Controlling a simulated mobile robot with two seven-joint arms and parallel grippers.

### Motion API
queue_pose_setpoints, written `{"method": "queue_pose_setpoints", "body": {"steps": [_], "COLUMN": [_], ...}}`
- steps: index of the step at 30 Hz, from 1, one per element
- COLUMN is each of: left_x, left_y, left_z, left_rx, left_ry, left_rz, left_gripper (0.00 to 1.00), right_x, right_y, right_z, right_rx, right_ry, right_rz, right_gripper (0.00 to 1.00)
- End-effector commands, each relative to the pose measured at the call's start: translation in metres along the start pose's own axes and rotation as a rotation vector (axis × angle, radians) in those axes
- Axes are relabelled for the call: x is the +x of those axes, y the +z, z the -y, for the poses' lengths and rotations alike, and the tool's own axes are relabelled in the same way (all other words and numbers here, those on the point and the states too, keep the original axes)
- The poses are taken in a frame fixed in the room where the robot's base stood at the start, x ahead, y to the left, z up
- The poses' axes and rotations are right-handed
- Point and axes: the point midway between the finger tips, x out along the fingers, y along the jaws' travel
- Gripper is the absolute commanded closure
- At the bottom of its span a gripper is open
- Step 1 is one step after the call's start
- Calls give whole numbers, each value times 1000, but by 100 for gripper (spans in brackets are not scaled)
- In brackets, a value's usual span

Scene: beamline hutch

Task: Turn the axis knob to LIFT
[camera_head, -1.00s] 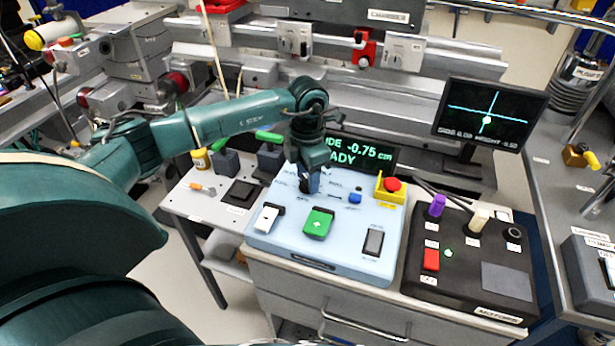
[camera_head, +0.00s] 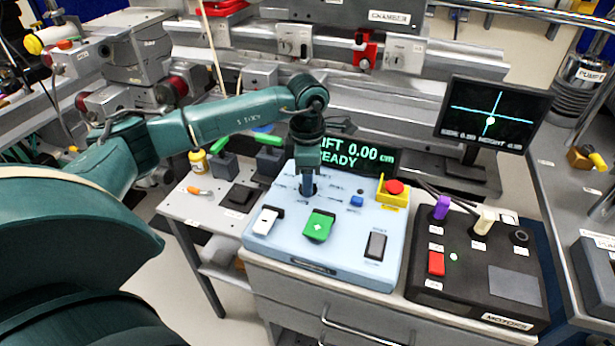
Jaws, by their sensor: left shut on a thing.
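A light blue control box (camera_head: 340,268) stands on the cart, with the axis knob (camera_head: 308,190) at its upper left. My left gripper (camera_head: 309,184) points down onto the knob and is shut on it, hiding most of it and part of the labels around it. The display (camera_head: 362,157) behind the box is partly covered by my arm; it reads "…IFT 0.00 cm" and "…EADY" in green. My right gripper is not in view.
A black motors box (camera_head: 470,300) stands to the right, below a crosshair monitor (camera_head: 493,117).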

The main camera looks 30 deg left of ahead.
Motion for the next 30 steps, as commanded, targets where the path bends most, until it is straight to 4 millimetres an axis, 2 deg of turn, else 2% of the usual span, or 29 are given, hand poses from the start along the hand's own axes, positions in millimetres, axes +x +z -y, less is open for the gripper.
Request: {"method": "queue_pose_setpoints", "body": {"steps": [8,9,16,25,30], "left_x": [-1,-1,-1,-3,-25], "left_y": [0,0,0,0,0], "left_z": [-1,-1,0,0,-1], "left_rx": [-1,-1,-1,-1,0], "left_ry": [2,2,1,1,4], "left_rz": [2,2,1,1,2], "left_gripper": [81,56,37,36,36], "right_x": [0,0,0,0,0], "right_y": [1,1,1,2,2], "right_z": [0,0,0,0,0], "right_rx": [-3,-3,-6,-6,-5], "right_ry": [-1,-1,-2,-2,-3], "right_rz": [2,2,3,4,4], "right_gripper": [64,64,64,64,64]}}
